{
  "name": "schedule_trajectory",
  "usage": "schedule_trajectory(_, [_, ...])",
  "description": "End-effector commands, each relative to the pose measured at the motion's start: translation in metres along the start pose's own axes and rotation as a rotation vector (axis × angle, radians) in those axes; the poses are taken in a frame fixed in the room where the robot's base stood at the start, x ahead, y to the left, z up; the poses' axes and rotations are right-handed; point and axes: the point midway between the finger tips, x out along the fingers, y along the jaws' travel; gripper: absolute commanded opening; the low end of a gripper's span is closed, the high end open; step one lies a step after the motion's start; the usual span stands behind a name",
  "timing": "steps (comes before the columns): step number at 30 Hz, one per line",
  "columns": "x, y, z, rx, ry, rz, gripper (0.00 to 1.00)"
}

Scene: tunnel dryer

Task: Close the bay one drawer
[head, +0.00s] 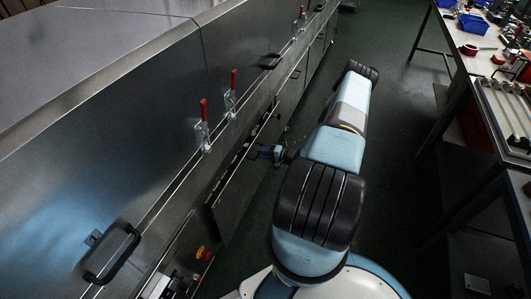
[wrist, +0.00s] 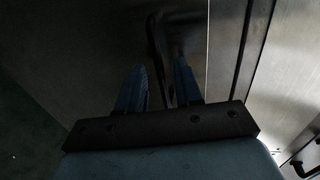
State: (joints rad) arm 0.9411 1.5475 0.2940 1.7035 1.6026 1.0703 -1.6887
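The drawer front (head: 237,194) is a metal panel low on the side of the long steel dryer. A dark strip with slots shows along its top edge, and the panel seems to stand out a little from the dryer body. I cannot read any bay label. My gripper (head: 266,152) is at the outer face of this panel, small and dark in the head view. In the wrist view, the two blue fingers of my gripper (wrist: 160,88) are apart. A dark bar handle (wrist: 157,45) runs between and beyond them, with a gap showing beside the left finger.
The dryer's side carries red-handled clamps (head: 204,112) and a black handle (head: 112,255). A red and yellow control (head: 201,253) sits low near the front. Workbenches (head: 497,95) with blue bins stand at right. Green floor (head: 395,120) lies clear between.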

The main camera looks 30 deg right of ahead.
Motion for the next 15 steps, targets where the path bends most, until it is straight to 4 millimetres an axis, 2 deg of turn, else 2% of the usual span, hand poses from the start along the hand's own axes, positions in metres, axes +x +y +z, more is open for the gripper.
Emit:
schedule_trajectory(2, [-0.0001,0.0,0.0001,0.0,0.0,0.0,0.32])
schedule_trajectory(12, [-0.0001,0.0001,0.0003,0.0,0.0,0.0,0.0])
schedule_trajectory(15, [-0.0002,0.0003,0.0004,0.0,0.0,0.001,0.0])
